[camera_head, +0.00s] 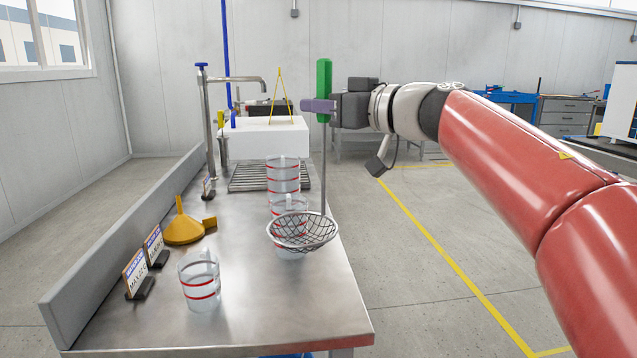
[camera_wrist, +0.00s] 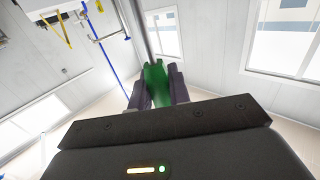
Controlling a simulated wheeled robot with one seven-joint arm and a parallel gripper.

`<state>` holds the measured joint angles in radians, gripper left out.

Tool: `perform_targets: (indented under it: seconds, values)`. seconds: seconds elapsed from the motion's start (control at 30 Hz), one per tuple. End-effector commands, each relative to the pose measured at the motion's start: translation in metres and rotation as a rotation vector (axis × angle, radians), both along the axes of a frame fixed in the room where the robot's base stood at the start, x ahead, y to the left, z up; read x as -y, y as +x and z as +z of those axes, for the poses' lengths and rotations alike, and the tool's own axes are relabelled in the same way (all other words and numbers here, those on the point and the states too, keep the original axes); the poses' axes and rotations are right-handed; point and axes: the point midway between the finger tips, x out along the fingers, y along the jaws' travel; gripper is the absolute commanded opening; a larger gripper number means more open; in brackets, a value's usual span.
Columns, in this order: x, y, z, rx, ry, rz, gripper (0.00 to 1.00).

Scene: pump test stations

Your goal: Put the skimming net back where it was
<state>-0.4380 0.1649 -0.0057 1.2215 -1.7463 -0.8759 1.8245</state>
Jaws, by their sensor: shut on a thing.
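The skimming net has a green handle (camera_head: 324,88), a thin metal rod and a round wire mesh bowl (camera_head: 302,232). My gripper (camera_head: 318,106) is shut on the green handle and holds the net upright, bowl down. The bowl hangs over the steel bench near its right edge, in front of the clear jugs; I cannot tell whether it touches anything. The wrist view also shows the green handle (camera_wrist: 157,84) between the two fingers (camera_wrist: 158,90). The place where the net was before cannot be told from these frames.
Behind are a dark rack (camera_head: 250,178), a white block (camera_head: 265,142) and a tap (camera_head: 235,79). The bench's front right is clear.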

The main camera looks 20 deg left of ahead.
Motion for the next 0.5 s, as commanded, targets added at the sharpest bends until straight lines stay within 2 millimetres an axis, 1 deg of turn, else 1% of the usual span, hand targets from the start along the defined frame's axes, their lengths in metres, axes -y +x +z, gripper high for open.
perform_targets:
  seconds: [0.03,0.2,0.33,0.47,0.5]
  values:
    - [0.001,0.000,-0.014,-0.008,-0.001,-0.002,0.00]
    - [0.000,0.000,-0.056,-0.005,0.000,-0.001,0.00]
    - [0.000,0.000,-0.077,-0.002,0.002,-0.001,0.00]
    - [0.000,0.000,-0.085,0.000,0.001,-0.001,0.00]
    - [0.000,0.000,-0.090,0.000,0.001,-0.001,0.00]
